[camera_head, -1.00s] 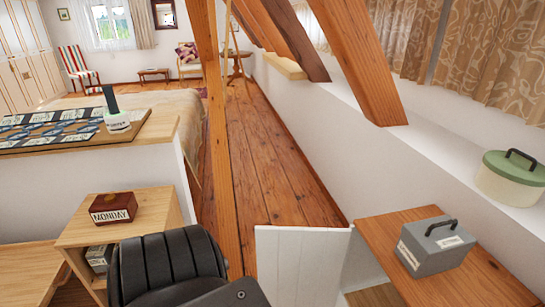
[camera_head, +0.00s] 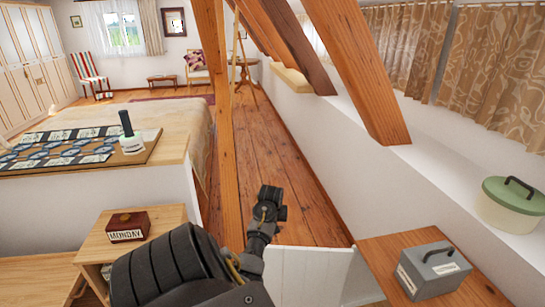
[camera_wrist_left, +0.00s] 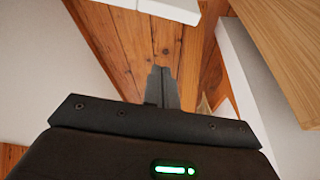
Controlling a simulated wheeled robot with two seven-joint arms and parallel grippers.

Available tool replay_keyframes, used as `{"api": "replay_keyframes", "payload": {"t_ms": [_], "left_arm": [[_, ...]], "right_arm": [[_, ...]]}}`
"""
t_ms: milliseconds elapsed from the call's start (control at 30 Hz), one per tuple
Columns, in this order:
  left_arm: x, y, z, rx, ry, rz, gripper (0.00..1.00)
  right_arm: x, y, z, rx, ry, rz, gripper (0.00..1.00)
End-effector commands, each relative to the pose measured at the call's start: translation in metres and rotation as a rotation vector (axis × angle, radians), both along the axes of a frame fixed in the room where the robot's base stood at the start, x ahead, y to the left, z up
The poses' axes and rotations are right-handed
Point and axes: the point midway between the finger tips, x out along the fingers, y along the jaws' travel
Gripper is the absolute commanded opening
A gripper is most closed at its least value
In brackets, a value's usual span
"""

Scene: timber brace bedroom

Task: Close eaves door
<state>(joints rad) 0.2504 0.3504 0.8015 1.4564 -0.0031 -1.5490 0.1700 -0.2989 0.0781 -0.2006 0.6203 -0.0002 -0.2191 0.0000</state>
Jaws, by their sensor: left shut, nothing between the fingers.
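The eaves door seems to be the white panel (camera_head: 308,272) standing out from the low wall at the bottom centre of the head view, beside a wooden top. My left gripper (camera_head: 270,196) is beyond the panel's top left corner, over the plank floor; I cannot tell whether it touches the panel. In the left wrist view its fingers (camera_wrist_left: 162,75) are shut and empty, pointing over the planks. White panel edges show at the top and right there; I cannot tell which is the door. The door's lower part is out of view. My right gripper is not in view.
A timber post (camera_head: 228,150) rises left of my gripper. A wooden top (camera_head: 430,290) at right holds a grey box (camera_head: 432,270). A small cabinet (camera_head: 165,222) with a MONDAY block (camera_head: 127,227) is at left. The plank floor (camera_head: 285,180) ahead is clear.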

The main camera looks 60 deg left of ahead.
Motion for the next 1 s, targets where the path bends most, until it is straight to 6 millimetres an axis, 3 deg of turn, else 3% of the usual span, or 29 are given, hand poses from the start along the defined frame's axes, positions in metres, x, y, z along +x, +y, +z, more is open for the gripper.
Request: {"api": "replay_keyframes", "payload": {"t_ms": [600, 700, 1000], "left_arm": [[0.017, 0.026, -0.094, -0.001, 0.003, -0.003, 0.00], [0.008, 0.011, -0.088, 0.000, 0.002, -0.003, 0.00], [-0.004, -0.007, -0.091, 0.001, 0.000, -0.003, 0.00]], "right_arm": [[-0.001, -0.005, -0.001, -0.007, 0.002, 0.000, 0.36], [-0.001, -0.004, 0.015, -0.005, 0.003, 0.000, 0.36], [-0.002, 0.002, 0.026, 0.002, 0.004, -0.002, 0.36]]}}
